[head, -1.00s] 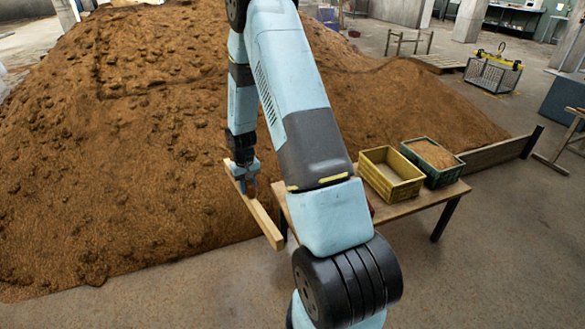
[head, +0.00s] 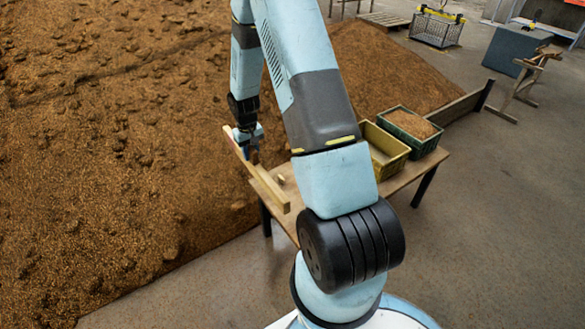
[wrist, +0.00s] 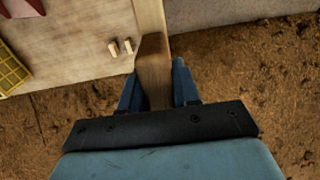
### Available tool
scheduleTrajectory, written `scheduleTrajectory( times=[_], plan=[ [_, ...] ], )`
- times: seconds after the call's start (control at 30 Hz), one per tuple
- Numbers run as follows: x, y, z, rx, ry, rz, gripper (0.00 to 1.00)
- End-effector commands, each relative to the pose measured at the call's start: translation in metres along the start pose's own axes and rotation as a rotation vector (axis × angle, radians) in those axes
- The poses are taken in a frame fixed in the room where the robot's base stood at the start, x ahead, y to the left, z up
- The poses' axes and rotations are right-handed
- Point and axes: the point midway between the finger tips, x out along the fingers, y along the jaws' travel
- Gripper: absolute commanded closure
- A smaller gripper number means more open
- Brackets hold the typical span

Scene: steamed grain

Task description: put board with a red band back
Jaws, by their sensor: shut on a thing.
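My gripper (head: 250,145) is shut on a long pale wooden board (head: 272,188). In the wrist view, the blue fingertips (wrist: 157,77) stand on both sides of the board (wrist: 149,18), with a darker brown part between them. The board slants down toward the viewer along the left end of the wooden table (head: 403,180). In the wrist view it runs along the edge of the tabletop (wrist: 75,30); I cannot tell whether it touches.
A yellow crate (head: 388,150) and a green crate of grain (head: 413,128) are on the table. A large brown grain heap (head: 110,130) fills the left. Bare floor (head: 490,230) lies at right.

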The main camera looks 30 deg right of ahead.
Motion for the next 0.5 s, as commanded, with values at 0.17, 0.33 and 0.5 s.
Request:
scheduleTrajectory(
  times=[0.17, 0.33, 0.5],
  plan=[
    [-0.001, 0.015, 0.002, 0.025, 0.001, 0.000, 1.00],
    [0.000, 0.024, 0.004, 0.038, 0.000, 0.000, 1.00],
    [0.019, 0.045, 0.015, 0.037, -0.003, -0.012, 1.00]
  ],
)
